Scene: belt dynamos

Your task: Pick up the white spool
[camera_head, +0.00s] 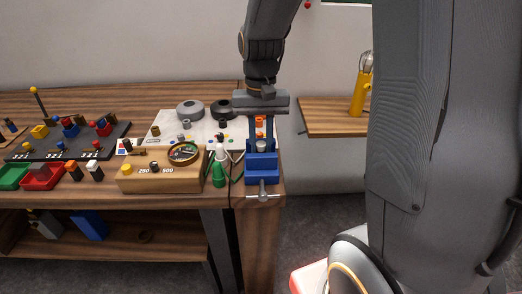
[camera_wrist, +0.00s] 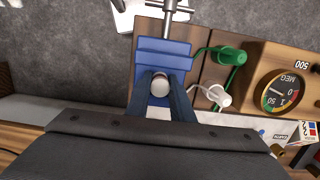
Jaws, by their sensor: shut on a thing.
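A small pale, whitish round piece, which I take to be the white spool (camera_wrist: 160,84), is between the two fingertips of my gripper (camera_wrist: 161,94) in the wrist view. It is at the blue vise (camera_wrist: 163,58), whose body lies under and around it. In the head view my gripper (camera_head: 261,138) points down over the vise (camera_head: 262,168) at the bench's right front corner, and the spool's pale top (camera_head: 261,145) shows between the fingertips. The gripper is shut on it. Its lower part is hidden, so I cannot tell whether it still touches the vise.
A wooden meter box (camera_head: 150,182) with a round gauge stands left of the vise. A green plug (camera_head: 218,176) and a white plug with cables lie between them. Grey and black rings (camera_head: 190,109) lie on a white sheet behind.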

